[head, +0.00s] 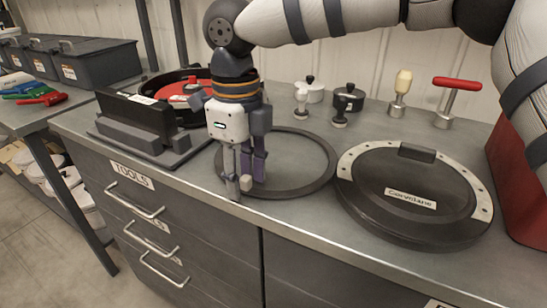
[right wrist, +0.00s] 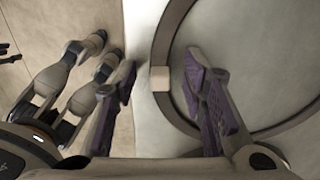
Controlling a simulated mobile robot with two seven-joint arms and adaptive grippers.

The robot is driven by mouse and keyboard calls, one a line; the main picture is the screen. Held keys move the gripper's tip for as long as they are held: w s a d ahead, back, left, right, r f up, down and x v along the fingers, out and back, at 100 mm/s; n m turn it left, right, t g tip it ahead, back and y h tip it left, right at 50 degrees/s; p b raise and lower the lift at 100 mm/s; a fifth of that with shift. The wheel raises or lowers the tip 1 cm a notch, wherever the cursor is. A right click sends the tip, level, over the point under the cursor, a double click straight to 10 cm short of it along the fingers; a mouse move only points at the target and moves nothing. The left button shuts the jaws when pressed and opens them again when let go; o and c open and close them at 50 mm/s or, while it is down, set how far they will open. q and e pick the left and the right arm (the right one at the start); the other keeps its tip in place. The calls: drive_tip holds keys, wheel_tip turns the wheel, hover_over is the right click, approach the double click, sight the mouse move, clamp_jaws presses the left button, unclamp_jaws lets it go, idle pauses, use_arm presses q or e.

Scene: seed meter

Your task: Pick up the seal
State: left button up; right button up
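The seal (head: 331,172) is a thin dark ring lying flat on the grey workbench, with a small beige block (head: 246,184) at its near rim. In the right wrist view the block (right wrist: 159,78) sits on the ring's left edge (right wrist: 158,38). My right gripper (head: 246,180) points down over that rim. Its purple-padded fingers (right wrist: 158,75) stand open on either side of the block, with a gap on each side. My left gripper (right wrist: 103,54) shows only in the right wrist view, off the bench's front edge, its two fingers apart and nothing seen between them.
A round black lid with a light rim (head: 410,193) lies right of the seal. A black stand (head: 140,125) and a round housing with red inside (head: 180,90) are left. Several knobbed tools, including a red T-handle (head: 457,85), stand behind. Drawers (head: 135,200) are below the bench.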

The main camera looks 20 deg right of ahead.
clamp_jaws()
drive_tip(key=shift+r, duration=0.1)
